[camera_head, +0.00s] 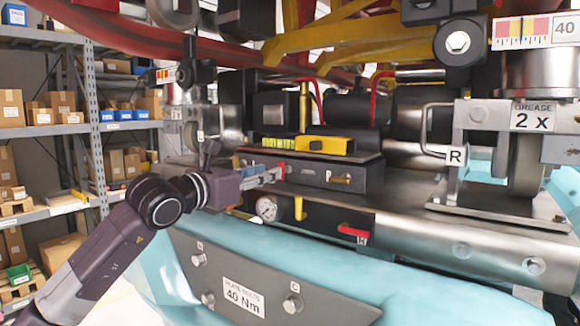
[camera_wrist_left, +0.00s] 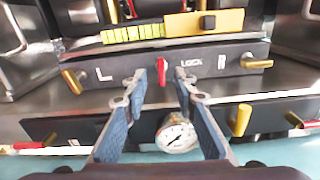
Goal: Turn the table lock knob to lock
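The red lock knob (camera_wrist_left: 161,73) sits on the front face of a dark table block (camera_wrist_left: 110,72). It stands roughly upright in the left wrist view, with the word LOCK to its right. My left gripper (camera_wrist_left: 162,82) is open, with its fingertips on either side of the knob and a visible gap to each side. In the head view the left gripper (camera_head: 272,173) is at the front of the block (camera_head: 372,178), beside the red knob (camera_head: 281,166). I cannot tell how deep the fingers reach around the knob. My right gripper is not in view.
A yellow spirit level (camera_head: 325,145) lies on the block. Brass handles (camera_wrist_left: 73,82) (camera_wrist_left: 257,62) flank the knob. A round gauge (camera_head: 267,209) and a brass knob (camera_wrist_left: 240,120) sit below. Shelves stand left.

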